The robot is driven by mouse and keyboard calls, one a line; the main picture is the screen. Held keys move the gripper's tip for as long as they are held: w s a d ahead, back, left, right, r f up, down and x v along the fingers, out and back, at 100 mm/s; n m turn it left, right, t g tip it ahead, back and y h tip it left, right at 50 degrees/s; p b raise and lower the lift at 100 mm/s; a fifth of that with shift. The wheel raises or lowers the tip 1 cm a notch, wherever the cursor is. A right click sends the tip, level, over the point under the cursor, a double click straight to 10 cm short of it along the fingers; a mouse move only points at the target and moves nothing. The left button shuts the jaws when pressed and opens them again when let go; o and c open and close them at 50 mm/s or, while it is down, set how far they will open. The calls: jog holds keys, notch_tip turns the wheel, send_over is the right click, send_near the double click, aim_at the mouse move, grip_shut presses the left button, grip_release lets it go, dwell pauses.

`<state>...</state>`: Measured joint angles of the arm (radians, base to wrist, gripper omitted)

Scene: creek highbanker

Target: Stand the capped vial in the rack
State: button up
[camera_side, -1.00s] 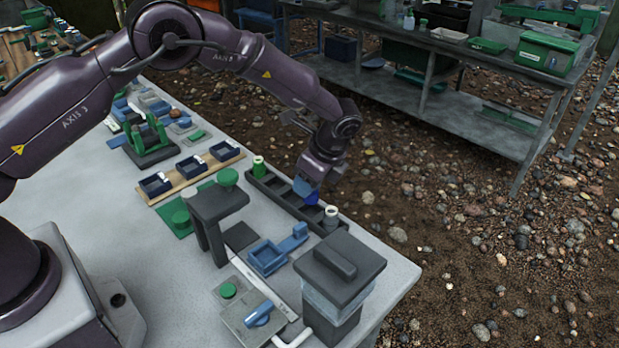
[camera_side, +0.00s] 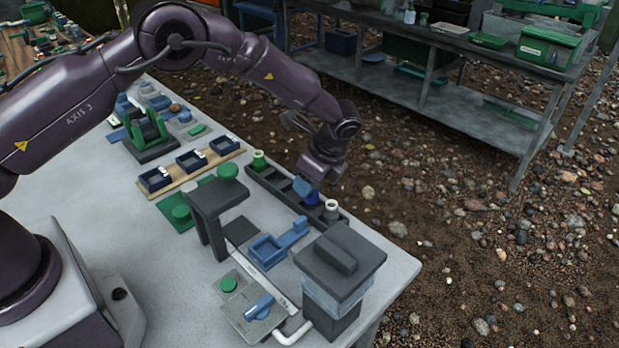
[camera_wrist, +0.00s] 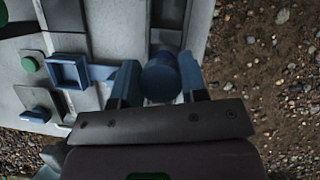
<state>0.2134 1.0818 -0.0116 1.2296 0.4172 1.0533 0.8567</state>
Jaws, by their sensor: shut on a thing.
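The vial (camera_side: 312,198) with a dark blue cap is held in my gripper (camera_side: 305,190). In the wrist view the round blue cap (camera_wrist: 160,78) sits between the two blue fingers of my gripper (camera_wrist: 158,82). The dark rack (camera_side: 272,180) is a long row of compartments along the table's far edge. The vial is at the rack's right half, over or in a compartment; its lower end is hidden, so I cannot tell whether it touches the rack floor.
A green vial (camera_side: 259,160) stands at the rack's left end and a white-capped vial (camera_side: 331,209) near its right end. A blue square holder (camera_side: 267,251), a dark stand (camera_side: 217,197) and a dark-topped box (camera_side: 340,250) are close by. Pebbly ground lies beyond the table.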

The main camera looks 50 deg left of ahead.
jog(key=shift+f, duration=0.2)
jog(key=shift+f, duration=0.4)
jog(key=shift+f, duration=0.7)
dwell(0.9)
jog(key=o, duration=1)
jog(key=shift+r, duration=3.75)
